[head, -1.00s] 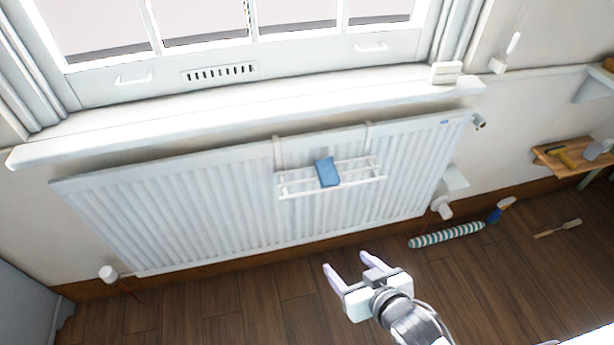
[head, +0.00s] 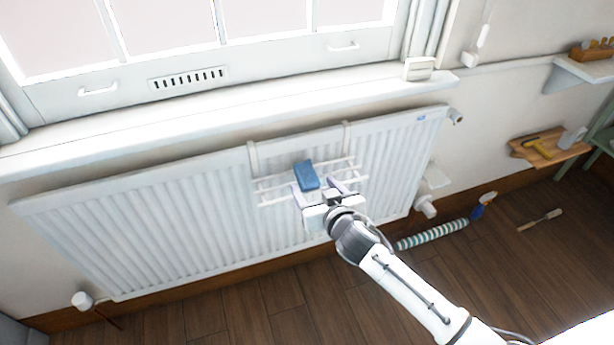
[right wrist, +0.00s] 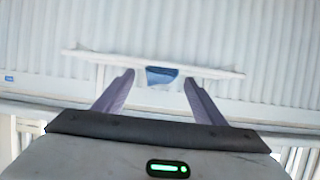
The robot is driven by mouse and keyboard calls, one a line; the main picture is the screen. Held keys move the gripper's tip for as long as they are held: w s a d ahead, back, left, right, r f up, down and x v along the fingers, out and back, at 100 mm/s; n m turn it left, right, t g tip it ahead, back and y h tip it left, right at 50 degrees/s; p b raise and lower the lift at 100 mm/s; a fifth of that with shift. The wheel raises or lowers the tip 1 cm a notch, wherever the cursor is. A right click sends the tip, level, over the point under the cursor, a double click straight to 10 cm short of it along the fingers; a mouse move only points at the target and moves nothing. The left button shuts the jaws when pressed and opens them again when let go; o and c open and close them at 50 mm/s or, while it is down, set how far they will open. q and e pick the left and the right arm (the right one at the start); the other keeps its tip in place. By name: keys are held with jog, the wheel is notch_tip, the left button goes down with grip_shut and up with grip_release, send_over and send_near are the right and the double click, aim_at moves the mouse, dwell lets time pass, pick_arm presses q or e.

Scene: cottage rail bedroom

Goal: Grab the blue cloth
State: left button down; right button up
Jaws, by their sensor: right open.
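The blue cloth (head: 306,175) hangs folded over a white wire rack (head: 266,191) on the front of the radiator. In the right wrist view the cloth (right wrist: 161,76) shows between and beyond my finger tips, low against the white ribs. My right gripper (head: 317,189) is open, just in front of the rack and slightly below the cloth in the head view. In the wrist view the open fingers (right wrist: 158,84) stand on either side of the cloth, with nothing held. Whether they touch it I cannot tell. My left gripper is not in view.
The white radiator (head: 180,220) lies under a window sill (head: 230,112). A striped roll (head: 432,234) and a spray bottle (head: 484,205) are on the wooden floor at right. A small wooden shelf (head: 552,150) holds tools.

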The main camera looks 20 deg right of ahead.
jog(key=shift+x, duration=1.1)
jog(key=c, duration=1.1)
